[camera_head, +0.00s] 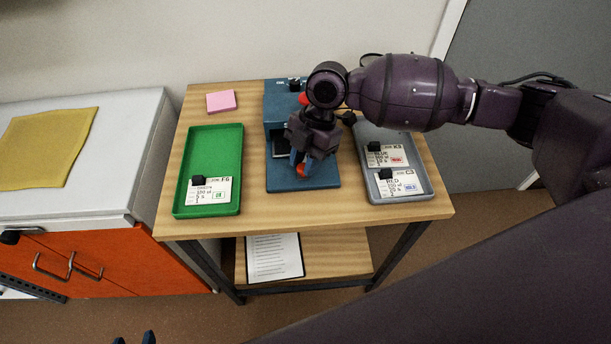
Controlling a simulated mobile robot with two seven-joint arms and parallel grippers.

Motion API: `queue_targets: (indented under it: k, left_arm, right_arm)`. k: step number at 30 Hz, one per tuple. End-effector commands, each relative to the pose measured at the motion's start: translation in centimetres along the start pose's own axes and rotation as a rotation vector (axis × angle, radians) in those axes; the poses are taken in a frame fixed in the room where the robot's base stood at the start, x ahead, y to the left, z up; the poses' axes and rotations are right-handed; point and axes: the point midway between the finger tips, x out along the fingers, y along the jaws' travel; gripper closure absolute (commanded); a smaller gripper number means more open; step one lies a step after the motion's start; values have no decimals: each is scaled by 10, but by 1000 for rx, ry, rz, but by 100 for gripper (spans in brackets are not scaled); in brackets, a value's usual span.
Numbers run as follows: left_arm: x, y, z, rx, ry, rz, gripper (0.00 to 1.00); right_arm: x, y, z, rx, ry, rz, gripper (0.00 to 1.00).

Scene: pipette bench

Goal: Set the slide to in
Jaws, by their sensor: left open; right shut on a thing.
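A blue bench device (280,112) stands in the middle of the wooden table, with a flat blue base (284,184) at its front. A dark slot with a pale edge (279,146) shows in its front. My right gripper (302,168) reaches down over the base and is shut on a small red-orange part, seemingly the slide's knob (301,171). The gripper and wrist hide most of the slide, so its position cannot be told. My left gripper (134,338) shows only as two dark fingertips at the bottom edge, apart and empty, well away from the device.
A green tray (208,147) with one labelled card stands left of the device. A grey tray (424,166) with two cards stands right. A pink note pad (221,101) lies at the back left. A clipboard (274,258) lies on the lower shelf.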

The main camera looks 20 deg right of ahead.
Motion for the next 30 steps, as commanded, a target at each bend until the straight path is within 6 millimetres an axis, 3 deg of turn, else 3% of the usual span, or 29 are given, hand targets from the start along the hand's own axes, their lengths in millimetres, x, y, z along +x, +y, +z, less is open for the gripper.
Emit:
queue_targets:
  k: [9, 10, 15, 24, 30]
  left_arm:
    - [-1, 0, -1, 0, 3, 0, 50]
    - [-1, 0, -1, 0, 2, 0, 50]
    - [-1, 0, 2, 0, -4, -1, 50]
    - [-1, 0, 4, 0, -7, -1, 50]
    - [-3, -1, -1, 0, 1, -2, 50]
  right_arm:
    - [-1, 2, 1, -1, 1, 0, 100]
    - [-1, 2, 1, -1, 1, 0, 70]
    - [-1, 2, 1, -1, 1, 0, 48]
    - [-3, 2, 1, 0, 0, 0, 48]
    - [-25, 2, 1, -1, -1, 4, 48]
